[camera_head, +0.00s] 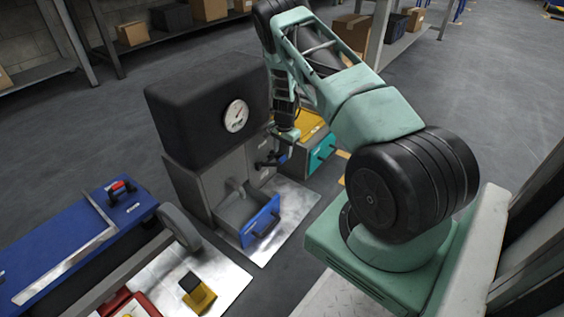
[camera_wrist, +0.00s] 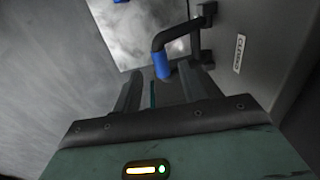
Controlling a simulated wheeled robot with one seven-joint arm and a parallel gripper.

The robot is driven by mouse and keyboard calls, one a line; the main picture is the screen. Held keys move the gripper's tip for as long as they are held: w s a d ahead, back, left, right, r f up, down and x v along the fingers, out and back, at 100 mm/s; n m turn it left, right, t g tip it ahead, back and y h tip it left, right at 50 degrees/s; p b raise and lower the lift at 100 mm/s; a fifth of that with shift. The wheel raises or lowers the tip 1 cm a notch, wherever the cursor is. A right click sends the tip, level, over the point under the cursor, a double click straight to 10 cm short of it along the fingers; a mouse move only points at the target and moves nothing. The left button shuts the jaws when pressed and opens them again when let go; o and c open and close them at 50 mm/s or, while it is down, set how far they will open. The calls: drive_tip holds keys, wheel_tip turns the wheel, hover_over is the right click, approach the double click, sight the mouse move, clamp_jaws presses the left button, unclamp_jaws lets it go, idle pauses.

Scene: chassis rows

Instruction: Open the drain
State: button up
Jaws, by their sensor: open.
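A black bent lever (camera_wrist: 178,33) with a blue tip (camera_wrist: 161,66) shows in the wrist view, mounted on a grey panel beside a label (camera_wrist: 239,53) that appears to read "CLOSED". I take it for the drain handle. In the head view the lever (camera_head: 267,162) sits low on the right face of the grey machine (camera_head: 203,185). My gripper (camera_wrist: 165,80) is open, and the blue tip lies between or just beyond its fingertips. Whether they touch is unclear. In the head view my gripper (camera_head: 289,141) is beside the machine, above the lever.
The machine has a black top with a round gauge (camera_head: 236,115) and a blue-fronted drawer (camera_head: 260,222) pulled out under a spout. A teal-fronted box (camera_head: 322,150) stands close behind my gripper. A blue bench (camera_head: 65,250) is at the left. Grey floor is open beyond.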

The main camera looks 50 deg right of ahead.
sight(282, 158)
drive_tip(key=shift+w+f+b, duration=0.15)
drive_tip(key=shift+f+b, duration=0.45)
drive_tip(key=shift+f, duration=1.35)
clamp_jaws()
